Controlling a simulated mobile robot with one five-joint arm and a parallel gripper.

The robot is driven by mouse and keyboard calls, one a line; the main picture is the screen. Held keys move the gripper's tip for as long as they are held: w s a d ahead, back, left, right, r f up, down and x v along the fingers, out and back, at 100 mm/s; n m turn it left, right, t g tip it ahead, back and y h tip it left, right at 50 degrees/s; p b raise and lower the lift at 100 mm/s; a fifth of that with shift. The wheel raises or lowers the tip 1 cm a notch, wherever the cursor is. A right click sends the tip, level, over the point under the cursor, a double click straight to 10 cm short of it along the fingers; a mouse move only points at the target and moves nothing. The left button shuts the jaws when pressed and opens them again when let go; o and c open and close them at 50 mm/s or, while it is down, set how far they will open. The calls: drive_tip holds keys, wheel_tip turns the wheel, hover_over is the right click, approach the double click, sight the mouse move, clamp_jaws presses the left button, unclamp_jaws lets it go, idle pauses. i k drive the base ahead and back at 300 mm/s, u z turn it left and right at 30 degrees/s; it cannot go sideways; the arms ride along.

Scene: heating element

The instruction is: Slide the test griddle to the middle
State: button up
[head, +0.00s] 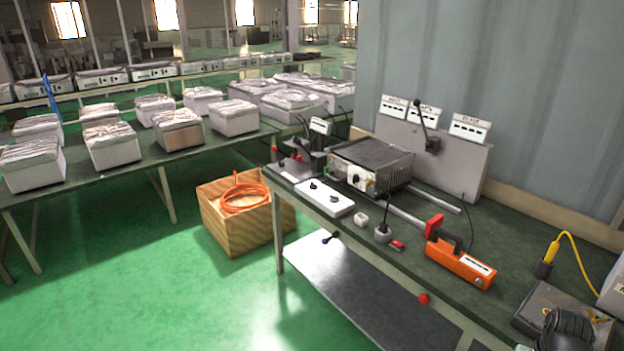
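The test griddle (372,155) is a metal box with a dark flat top and a front panel with knobs. It stands on the dark green workbench (518,232), towards its far left end. Two pale metal rails (436,200) run from beside it to the right along the bench. A dark rounded part at the bottom right corner looks like my gripper (566,328), cut by the frame edge. It is well away from the griddle. Its fingers cannot be made out, nor whether it holds anything.
An orange handheld device (460,264) lies right of the rails. A white switch panel (324,198) lies before the griddle. An upright grey panel (462,165) with a black lever stands behind. A yellow-handled tool (546,260) stands at right. A wooden crate (243,239) sits on the floor.

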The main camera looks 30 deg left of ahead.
sight(389, 166)
drive_tip(key=u, duration=1.45)
drive_tip(key=i, duration=1.05)
drive_tip(key=u, duration=0.9)
drive_tip(key=i, duration=2.4)
drive_tip(key=z, duration=0.45)
drive_tip(key=k, duration=0.85)
drive_tip(key=z, duration=0.15)
drive_tip(key=i, duration=0.95)
drive_tip(key=u, duration=0.1)
